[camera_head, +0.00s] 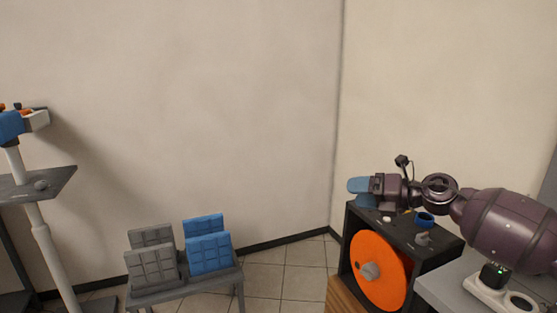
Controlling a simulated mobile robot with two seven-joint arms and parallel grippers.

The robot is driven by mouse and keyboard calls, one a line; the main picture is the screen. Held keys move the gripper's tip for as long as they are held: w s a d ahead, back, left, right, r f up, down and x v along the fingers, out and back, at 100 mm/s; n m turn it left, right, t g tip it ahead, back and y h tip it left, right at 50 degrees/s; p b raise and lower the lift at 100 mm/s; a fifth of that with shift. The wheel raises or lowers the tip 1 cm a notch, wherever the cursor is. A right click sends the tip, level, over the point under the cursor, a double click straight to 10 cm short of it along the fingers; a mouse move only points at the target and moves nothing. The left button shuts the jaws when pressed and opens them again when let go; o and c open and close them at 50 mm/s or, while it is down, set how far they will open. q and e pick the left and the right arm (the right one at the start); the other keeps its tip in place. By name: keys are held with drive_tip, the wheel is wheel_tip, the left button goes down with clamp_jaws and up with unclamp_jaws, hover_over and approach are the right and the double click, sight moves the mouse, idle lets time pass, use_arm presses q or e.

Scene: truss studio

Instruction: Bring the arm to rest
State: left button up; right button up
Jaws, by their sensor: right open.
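My right arm (510,222) comes in from the right edge and reaches left. It is dark purple. My right gripper (360,186), with blue fingertips, is open and points left. It is above the left part of a black box's top, with the pale wall behind it. I see nothing between its fingers. My left gripper is not in view.
The black box (437,252) has an orange disc (380,270) in its front and small items on top, including a blue ring (425,219). A grey counter (440,290) is at right. A low table (170,292) holds grey and blue panels. A stand (45,250) is at left.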

drive_tip(key=s+f+m+t+h+p, duration=0.2)
drive_tip(key=s+f+m+t+h, duration=0.9)
drive_tip(key=m, duration=1.4)
drive_tip(key=s+d+f+m+g, duration=0.2)
drive_tip(key=s+f, duration=0.5)
drive_tip(key=s, duration=0.4)
drive_tip(key=s+d+f+m+g+h+p, duration=0.1)
drive_tip(key=s+d+f+m+g, duration=0.2)
drive_tip(key=s+f+m, duration=0.2)
drive_tip(key=s+d+f+m+g+h+p, duration=0.1)
drive_tip(key=s+d+f+m+g, duration=0.1)
drive_tip(key=s+f, duration=0.8)
drive_tip(key=s+d+m, duration=0.1)
drive_tip(key=s+m, duration=0.1)
drive_tip(key=s, duration=0.5)
drive_tip(key=shift+d+f+g, duration=0.15)
drive_tip(key=shift+f+g, duration=0.15)
drive_tip(key=shift+g, duration=0.1)
drive_tip(key=shift+s, duration=0.1)
